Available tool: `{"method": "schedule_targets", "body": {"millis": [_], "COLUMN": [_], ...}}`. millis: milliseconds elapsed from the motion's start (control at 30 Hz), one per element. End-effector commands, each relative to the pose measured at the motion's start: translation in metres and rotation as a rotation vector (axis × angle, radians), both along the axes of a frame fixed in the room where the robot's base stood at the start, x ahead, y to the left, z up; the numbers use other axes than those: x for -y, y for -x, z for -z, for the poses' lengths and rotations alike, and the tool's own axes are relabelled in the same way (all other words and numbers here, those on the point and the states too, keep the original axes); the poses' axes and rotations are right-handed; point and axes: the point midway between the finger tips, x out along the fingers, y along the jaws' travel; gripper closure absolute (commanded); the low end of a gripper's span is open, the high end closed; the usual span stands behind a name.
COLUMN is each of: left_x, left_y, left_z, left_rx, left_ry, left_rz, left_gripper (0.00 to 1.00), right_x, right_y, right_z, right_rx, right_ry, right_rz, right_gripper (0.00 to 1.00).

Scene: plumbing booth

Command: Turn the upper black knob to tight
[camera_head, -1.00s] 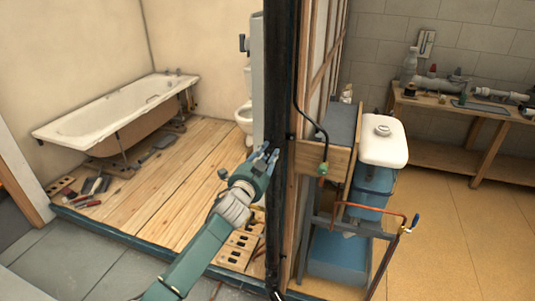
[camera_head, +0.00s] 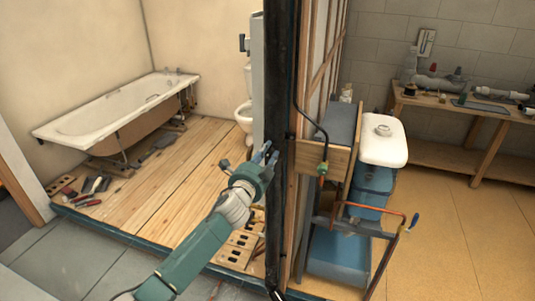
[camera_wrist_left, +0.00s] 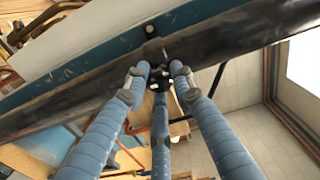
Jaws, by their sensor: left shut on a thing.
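My left gripper (camera_head: 270,153) reaches up to the side of the dark upright pipe (camera_head: 279,75). In the left wrist view its blue fingers (camera_wrist_left: 162,78) close around a small black knob (camera_wrist_left: 158,72) on the black pipe (camera_wrist_left: 100,85). The gripper is shut on this knob; the fingers cover part of it, and no marking of tightness can be read. In the head view the gripper hides the knob. My right gripper is not in view.
Right of the pipe stands a wooden stud frame (camera_head: 318,75) with a black cable. A white-topped blue cistern (camera_head: 383,140) and a copper pipe (camera_head: 372,207) stand beyond it. A bathtub (camera_head: 115,108) is at the left on a plank floor (camera_head: 165,180).

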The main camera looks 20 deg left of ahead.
Motion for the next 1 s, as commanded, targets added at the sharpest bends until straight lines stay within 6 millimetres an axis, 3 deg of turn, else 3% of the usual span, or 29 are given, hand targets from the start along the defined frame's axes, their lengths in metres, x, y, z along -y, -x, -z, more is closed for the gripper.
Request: {"method": "schedule_targets", "body": {"millis": [200, 233, 300, 667, 867, 1000], "left_x": [0.000, 0.000, 0.000, 0.000, -0.002, -0.003], "left_y": [0.000, 0.000, 0.000, 0.003, 0.028, 0.057], "left_z": [0.001, 0.001, 0.001, 0.001, 0.001, 0.001], "left_rx": [-0.001, -0.001, -0.001, -0.001, -0.001, -0.002], "left_ry": [-0.002, -0.002, -0.002, 0.000, -0.001, -0.002], "left_rz": [-0.001, -0.001, -0.001, 0.000, 0.001, 0.000], "left_gripper": [1.00, 0.70, 0.57, 0.57, 0.57, 0.57], "right_x": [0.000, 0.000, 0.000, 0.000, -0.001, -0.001], "right_y": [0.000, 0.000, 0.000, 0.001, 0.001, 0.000], "right_z": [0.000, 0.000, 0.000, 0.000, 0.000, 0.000], "right_rx": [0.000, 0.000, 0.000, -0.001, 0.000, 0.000], "right_ry": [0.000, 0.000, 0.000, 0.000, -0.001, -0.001], "right_rz": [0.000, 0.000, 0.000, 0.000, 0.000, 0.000], "right_gripper": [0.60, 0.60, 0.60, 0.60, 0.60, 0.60]}}
